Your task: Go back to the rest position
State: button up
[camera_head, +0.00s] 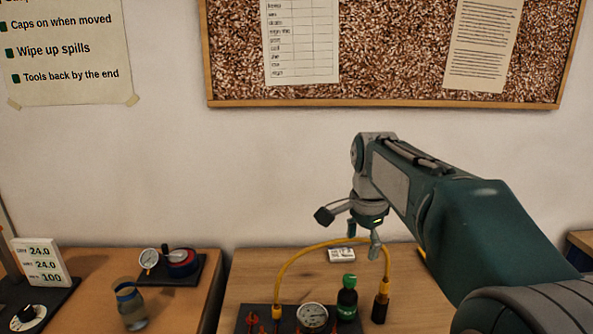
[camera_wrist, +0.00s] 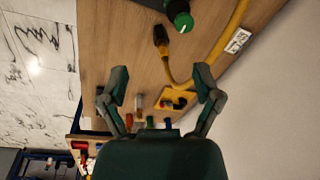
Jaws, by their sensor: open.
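My gripper (camera_head: 348,230) hangs from the arm above the right bench in the head view, with its fingers spread. In the wrist view my gripper (camera_wrist: 161,76) shows two fingers wide apart with nothing held between them. A yellow hose (camera_head: 330,242) arcs over the bench below and behind the gripper. Its right end has a dark fitting (camera_head: 380,308), and its left end meets the dark rig base. The hose also shows in the wrist view (camera_wrist: 215,50), beyond the fingertips. No marker of the rest position is visible.
A round gauge (camera_head: 312,316) and a dark green-topped part (camera_head: 347,300) stand at the front of the right bench (camera_head: 420,300). A small white label plate (camera_head: 341,256) lies behind them. The left bench holds a glass jar (camera_head: 131,308) and a gauge unit (camera_head: 178,262). The wall is behind.

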jog(key=s+f+n+t, duration=0.2)
jog(key=s+n, duration=0.4)
jog(key=s, duration=0.6)
jog(key=s+f+n+t, duration=0.2)
jog(key=s+f+n, duration=0.2)
jog(key=s+n, duration=0.3)
jog(key=s, duration=0.5)
jog(key=shift+s+f, duration=0.25)
jog(key=shift+f, duration=0.05)
